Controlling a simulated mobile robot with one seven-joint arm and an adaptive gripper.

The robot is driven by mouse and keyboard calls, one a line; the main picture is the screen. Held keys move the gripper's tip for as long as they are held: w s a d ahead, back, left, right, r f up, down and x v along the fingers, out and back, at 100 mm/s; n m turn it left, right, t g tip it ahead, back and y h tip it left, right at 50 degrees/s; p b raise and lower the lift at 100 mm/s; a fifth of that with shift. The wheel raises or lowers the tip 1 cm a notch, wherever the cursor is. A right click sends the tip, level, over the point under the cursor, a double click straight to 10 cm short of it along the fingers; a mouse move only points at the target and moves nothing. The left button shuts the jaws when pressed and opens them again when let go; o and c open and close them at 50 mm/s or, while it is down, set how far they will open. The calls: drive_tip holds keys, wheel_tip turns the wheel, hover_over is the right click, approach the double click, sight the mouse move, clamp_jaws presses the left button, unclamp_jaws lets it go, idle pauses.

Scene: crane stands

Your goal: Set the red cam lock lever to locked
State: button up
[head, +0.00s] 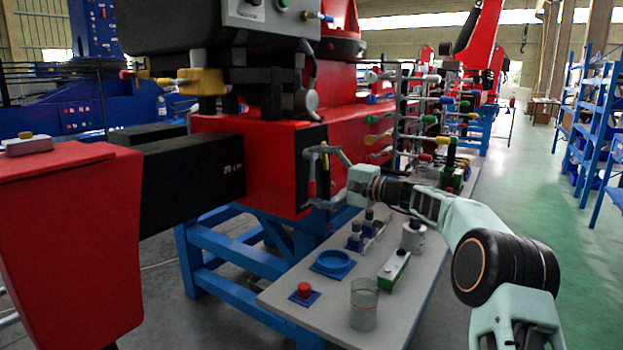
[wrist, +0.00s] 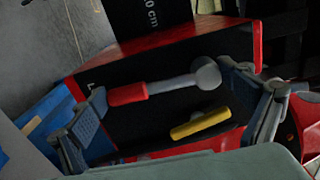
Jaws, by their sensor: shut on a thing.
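The red cam lock lever (wrist: 128,94) shows in the wrist view, with a red grip at the left and a grey arm running to a round grey hub (wrist: 207,75) at the right. It is mounted on a black panel and lies nearly level in the picture, tilted slightly up to the right. My gripper (wrist: 165,90) spans the lever lengthwise, one finger at the red grip's end and the other beside the hub. It is shut on the lever with its fingers wide apart. In the head view my gripper (head: 325,178) is at the red box's dark end panel; the lever is hard to make out there.
A yellow bar (wrist: 200,123) is on the panel just below the lever. In the head view, a grey table (head: 300,318) below my arm holds a blue ring (head: 333,262), a red button (head: 304,289), a clear cup (head: 364,305) and bottles. A rack of coloured levers (head: 400,110) stands behind.

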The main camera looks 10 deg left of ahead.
drive_tip(key=shift+w+d+n, duration=0.1)
drive_tip(key=shift+w+n, duration=0.05)
drive_tip(key=shift+n, duration=0.15)
drive_tip(key=o, duration=1.3)
drive_tip(key=v, duration=1.2)
